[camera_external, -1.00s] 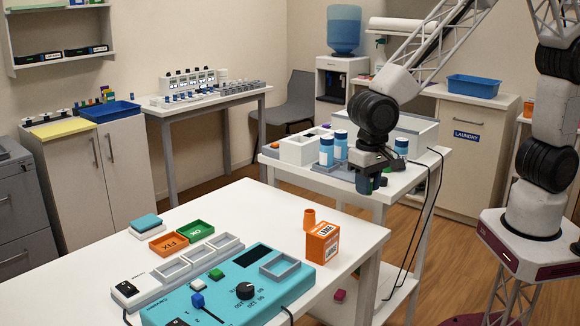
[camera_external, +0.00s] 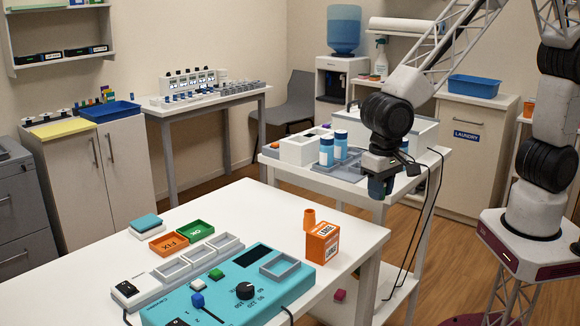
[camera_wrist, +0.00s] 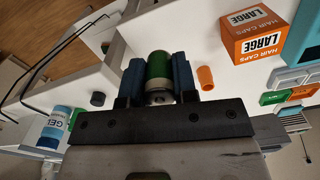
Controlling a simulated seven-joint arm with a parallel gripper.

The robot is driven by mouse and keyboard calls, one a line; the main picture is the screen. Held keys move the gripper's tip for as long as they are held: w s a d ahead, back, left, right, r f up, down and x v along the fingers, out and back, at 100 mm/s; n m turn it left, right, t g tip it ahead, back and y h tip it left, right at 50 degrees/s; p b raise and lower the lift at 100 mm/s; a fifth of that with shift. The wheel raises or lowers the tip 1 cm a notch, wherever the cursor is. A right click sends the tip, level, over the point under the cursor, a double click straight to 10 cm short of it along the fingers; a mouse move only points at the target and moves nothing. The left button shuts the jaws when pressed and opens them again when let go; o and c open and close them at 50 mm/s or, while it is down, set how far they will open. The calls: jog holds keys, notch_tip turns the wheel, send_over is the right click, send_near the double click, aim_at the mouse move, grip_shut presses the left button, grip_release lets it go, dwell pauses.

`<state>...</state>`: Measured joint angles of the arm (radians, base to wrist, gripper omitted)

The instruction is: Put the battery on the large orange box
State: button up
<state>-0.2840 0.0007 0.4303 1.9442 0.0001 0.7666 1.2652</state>
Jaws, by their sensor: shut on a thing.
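The battery (camera_wrist: 158,66), a green cylinder with a pale band and a metal end, sits between the two blue fingers of my gripper (camera_wrist: 159,76) in the wrist view. My gripper is shut on it. In the external view my gripper (camera_external: 381,188) hangs by the near edge of the side table; the battery is hard to make out there. The large orange box (camera_external: 322,243), labelled HAIR CAPS LARGE, stands at the right edge of the front white table, left of and nearer than my gripper. It also shows in the wrist view (camera_wrist: 258,46), its white-lettered top clear.
A small orange cup (camera_external: 309,218) stands just behind the box. A teal device (camera_external: 225,290) and green and orange trays occupy the front table. Blue-and-white bottles (camera_external: 326,152) stand on the side table (camera_external: 400,182). Black cables hang at its right edge.

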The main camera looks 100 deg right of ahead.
send_over(323, 229)
jog(key=shift+a+f, duration=0.1)
jog(key=shift+f, duration=0.6)
jog(key=shift+f, duration=1.75)
jog(key=shift+f, duration=0.1)
jog(key=o, duration=0.9)
notch_tip(323, 229, up, 12)
jog(key=shift+r, duration=0.1)
